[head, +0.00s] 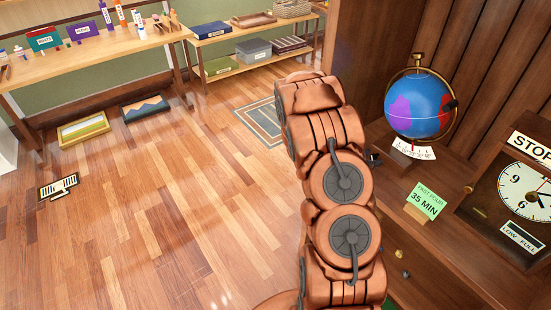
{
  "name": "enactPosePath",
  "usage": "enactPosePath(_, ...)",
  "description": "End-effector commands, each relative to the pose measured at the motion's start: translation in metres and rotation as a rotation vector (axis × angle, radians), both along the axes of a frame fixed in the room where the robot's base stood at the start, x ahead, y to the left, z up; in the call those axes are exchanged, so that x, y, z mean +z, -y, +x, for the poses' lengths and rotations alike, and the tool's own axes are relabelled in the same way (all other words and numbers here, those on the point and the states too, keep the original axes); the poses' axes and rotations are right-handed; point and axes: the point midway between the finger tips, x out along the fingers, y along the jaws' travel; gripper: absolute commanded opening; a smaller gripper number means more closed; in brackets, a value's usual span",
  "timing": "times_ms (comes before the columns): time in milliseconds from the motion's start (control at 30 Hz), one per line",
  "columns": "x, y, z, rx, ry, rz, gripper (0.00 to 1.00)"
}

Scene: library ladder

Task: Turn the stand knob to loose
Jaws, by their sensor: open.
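A blue and purple globe (416,108) sits in a brass ring on a stand at the right. A small dark round knob (452,104) shows at the ring's right side; I cannot read a loose or tight mark on it. A white scale (414,151) with a red pointer is at the stand's foot. My copper arm rises through the middle of the head view, left of the globe. My gripper is not visible, and the arm hides what lies behind it. A small dark part (374,158) shows between my arm and the stand; I cannot tell what it is.
A green note (427,200) reading "35 MIN" and a clock (525,192) stand right of my arm on the wooden desk. Wood panelling closes off the back right. A shelf (240,35) and a table (110,47) line the far wall. The left floor is mostly clear.

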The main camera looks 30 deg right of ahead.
Motion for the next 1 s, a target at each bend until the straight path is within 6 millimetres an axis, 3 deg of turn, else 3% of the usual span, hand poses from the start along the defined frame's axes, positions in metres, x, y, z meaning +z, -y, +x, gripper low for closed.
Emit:
enactPosePath(633,-0.002,-0.001,-0.001,0.0,0.201,0.01,0.52)
enactPosePath(1000,0.014,-0.032,0.003,0.002,0.203,0.008,0.52)
